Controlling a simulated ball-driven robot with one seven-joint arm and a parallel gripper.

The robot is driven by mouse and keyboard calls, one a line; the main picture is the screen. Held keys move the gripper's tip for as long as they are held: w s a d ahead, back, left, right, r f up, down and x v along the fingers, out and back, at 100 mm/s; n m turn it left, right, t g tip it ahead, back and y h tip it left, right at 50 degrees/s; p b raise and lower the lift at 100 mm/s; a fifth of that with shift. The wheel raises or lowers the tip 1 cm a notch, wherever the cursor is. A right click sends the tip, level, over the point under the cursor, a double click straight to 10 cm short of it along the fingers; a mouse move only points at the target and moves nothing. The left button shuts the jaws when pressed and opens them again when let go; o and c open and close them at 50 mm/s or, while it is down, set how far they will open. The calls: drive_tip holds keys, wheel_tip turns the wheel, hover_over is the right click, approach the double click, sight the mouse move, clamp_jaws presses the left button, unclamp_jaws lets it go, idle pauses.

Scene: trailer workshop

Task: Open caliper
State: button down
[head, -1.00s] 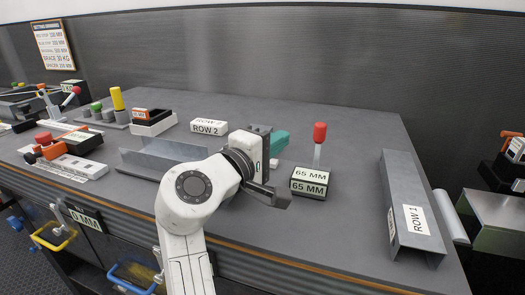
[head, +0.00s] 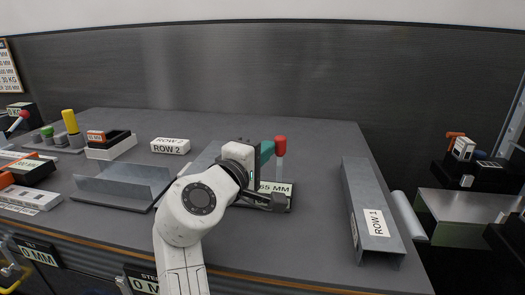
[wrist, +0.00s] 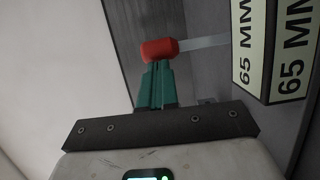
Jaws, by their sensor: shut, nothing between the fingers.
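My gripper (head: 267,149) is shut and empty, with teal fingers. A red knob (head: 280,145) on a pale upright lever stands just beside the fingertips at a block labelled 65 MM (head: 275,188). In the wrist view the red knob (wrist: 159,50) lies right at the tips of the shut fingers (wrist: 156,85); I cannot tell whether they touch. The 65 MM labels (wrist: 290,55) show at the right. My wrist partly hides the block in the head view. No part is plainly marked as a caliper.
A grey channel labelled ROW 1 (head: 372,215) lies at the right, another channel (head: 120,186) at the left. A ROW 2 block (head: 170,146) and a white-and-black box (head: 110,146) sit further back. The bench behind the lever is clear.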

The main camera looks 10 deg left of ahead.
sight(285, 144)
drive_tip(key=shift+d+r+m, duration=0.15)
drive_tip(key=shift+d+m, duration=0.2)
drive_tip(key=shift+m, duration=0.05)
drive_tip(key=shift+d+r+m+g+y+p, duration=0.2)
drive_tip(key=shift+d+m+g+p, duration=0.1)
drive_tip(key=shift+d+m+p, duration=0.25)
drive_tip(key=shift+d+r+m+g+y+p, duration=0.1)
drive_tip(key=shift+d+m+g+y+p, duration=0.2)
drive_tip(key=shift+d+m, duration=0.35)
drive_tip(key=shift+s+d+f+m+p, duration=0.15)
drive_tip(key=shift+d+m+p, duration=0.35)
drive_tip(key=shift+d+m, duration=0.65)
drive_tip(key=d+m+y, duration=0.1)
drive_tip(key=d+f+m+g, duration=0.1)
drive_tip(key=m, duration=0.1)
drive_tip(key=shift+d+f+y, duration=0.3)
drive_tip(key=shift+d+y, duration=0.05)
drive_tip(key=shift+y, duration=0.05)
drive_tip(key=shift+d+f+m+y+p, duration=0.35)
drive_tip(key=shift+d+f+m, duration=0.25)
drive_tip(key=shift+m, duration=0.25)
drive_tip(key=shift+r, duration=0.1)
